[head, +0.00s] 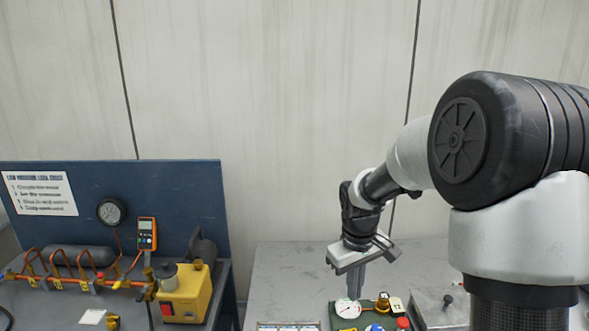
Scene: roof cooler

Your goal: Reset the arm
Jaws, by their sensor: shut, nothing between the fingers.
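My gripper (352,294) points down at the end of my arm, in the right half of the head view. Its fingers are together with nothing between them. It is above a grey bench (275,270), over the back left of a green base (340,323) that carries a round white gauge (347,308), a brass fitting (382,302) and a red part (403,323). The fingertips appear close behind the gauge; I cannot tell whether they touch anything.
At left, a dark blue panel (170,200) holds a sign, a black gauge (111,211) and an orange meter (147,233). Copper pipework and a yellow pump (185,293) stand before it. A metal box (440,307) sits right of the green base. The bench's back left is clear.

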